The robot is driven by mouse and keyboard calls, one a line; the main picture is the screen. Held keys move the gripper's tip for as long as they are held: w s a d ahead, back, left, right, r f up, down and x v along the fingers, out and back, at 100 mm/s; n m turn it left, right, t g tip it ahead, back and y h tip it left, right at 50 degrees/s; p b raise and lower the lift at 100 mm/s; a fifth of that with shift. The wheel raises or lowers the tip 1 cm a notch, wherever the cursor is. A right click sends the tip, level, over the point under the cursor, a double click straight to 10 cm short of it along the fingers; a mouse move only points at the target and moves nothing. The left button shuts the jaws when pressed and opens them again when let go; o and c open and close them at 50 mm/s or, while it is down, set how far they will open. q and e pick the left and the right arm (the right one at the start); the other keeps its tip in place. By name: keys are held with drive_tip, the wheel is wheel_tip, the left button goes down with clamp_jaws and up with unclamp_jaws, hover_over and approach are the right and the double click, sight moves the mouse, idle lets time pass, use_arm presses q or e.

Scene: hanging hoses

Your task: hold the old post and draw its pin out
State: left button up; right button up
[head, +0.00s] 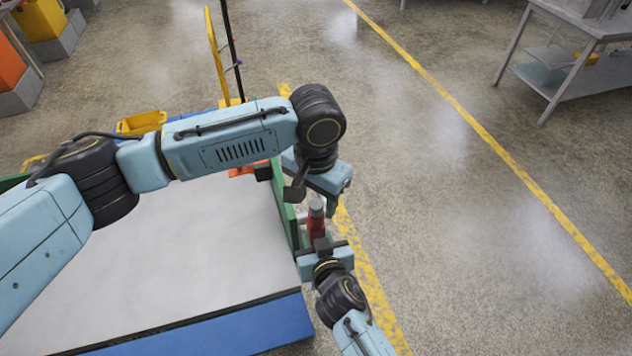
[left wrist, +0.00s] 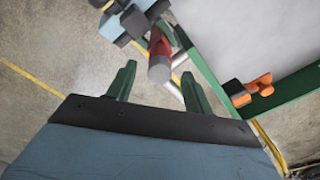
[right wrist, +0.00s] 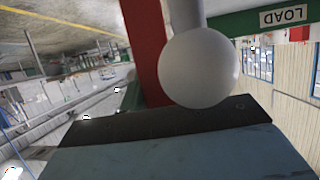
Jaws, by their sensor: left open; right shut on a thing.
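The old post (head: 316,225) is a red upright piece with a grey top end, which I take for its pin (head: 316,204). My right gripper (head: 319,242) is shut on the post from the near side. My left gripper (head: 313,198) is open above the post. In the left wrist view the grey end (left wrist: 159,73) lies between the open green fingers, with gaps on both sides. In the right wrist view a red upright (right wrist: 146,50) stands behind a pale ball on a stem (right wrist: 200,68); the ball hides part of the grip.
A white-topped table (head: 190,255) with a blue front edge and green side rail lies left of the post. An orange clip (left wrist: 259,86) sits on the green rail. A green beam reads LOAD (right wrist: 285,16). Open floor lies to the right.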

sight(316, 203)
use_arm(q)
drive_tip(key=shift+f, duration=0.3)
drive_tip(key=c, duration=1.1)
drive_tip(key=shift+o, duration=0.2)
drive_tip(key=shift+r, duration=0.75)
drive_tip(key=shift+r, duration=2.9)
drive_tip(key=shift+r, duration=0.1)
wheel_tip(316, 203, up, 3)
drive_tip(key=shift+f, duration=0.1)
